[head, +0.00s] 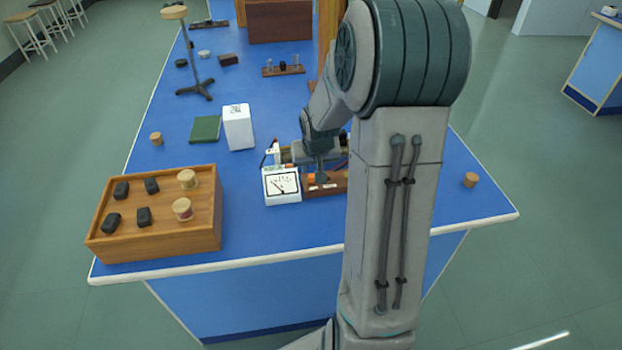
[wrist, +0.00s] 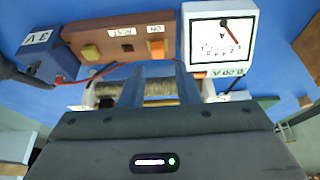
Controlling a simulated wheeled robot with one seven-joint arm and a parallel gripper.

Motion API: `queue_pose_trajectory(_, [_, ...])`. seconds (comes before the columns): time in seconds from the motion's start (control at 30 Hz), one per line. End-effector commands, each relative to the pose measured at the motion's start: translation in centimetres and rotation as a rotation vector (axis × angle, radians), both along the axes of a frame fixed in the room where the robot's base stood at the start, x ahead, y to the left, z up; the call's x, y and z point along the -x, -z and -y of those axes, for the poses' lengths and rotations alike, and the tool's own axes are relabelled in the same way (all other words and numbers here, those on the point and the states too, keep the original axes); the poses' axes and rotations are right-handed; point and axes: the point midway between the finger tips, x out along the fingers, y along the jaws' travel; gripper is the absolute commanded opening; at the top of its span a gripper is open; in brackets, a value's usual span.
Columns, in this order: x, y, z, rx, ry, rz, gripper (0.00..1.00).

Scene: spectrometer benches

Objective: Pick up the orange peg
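A small orange peg (wrist: 159,47) stands on a wooden board (wrist: 128,30) by the "ON" label in the wrist view. A similar yellowish block (wrist: 90,52) sits at the board's other end, past the "REST" label. In the head view an orange spot (head: 311,178) shows on the board (head: 325,190), partly hidden by my arm. My gripper (wrist: 158,72) is open, its two fingers apart. In the wrist picture the peg shows just beyond the fingertips, between their lines. I cannot tell the height gap, and no contact is visible.
A white meter (head: 281,186) stands beside the board. A copper-coloured coil (wrist: 160,88) shows between and behind the fingers, with red wires and a blue 3 V box (wrist: 48,58) nearby. A wooden tray (head: 160,247) with dark blocks and spools stands left. The front right bench is mostly clear.

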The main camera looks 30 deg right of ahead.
Motion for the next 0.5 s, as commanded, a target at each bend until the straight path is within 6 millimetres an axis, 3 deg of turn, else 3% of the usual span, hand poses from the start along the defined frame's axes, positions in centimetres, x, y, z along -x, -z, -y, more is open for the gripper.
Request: queue_pose_trajectory(0.5, [-1.6, 4.2, 0.8, 0.0, -0.001, -0.003, 0.29])
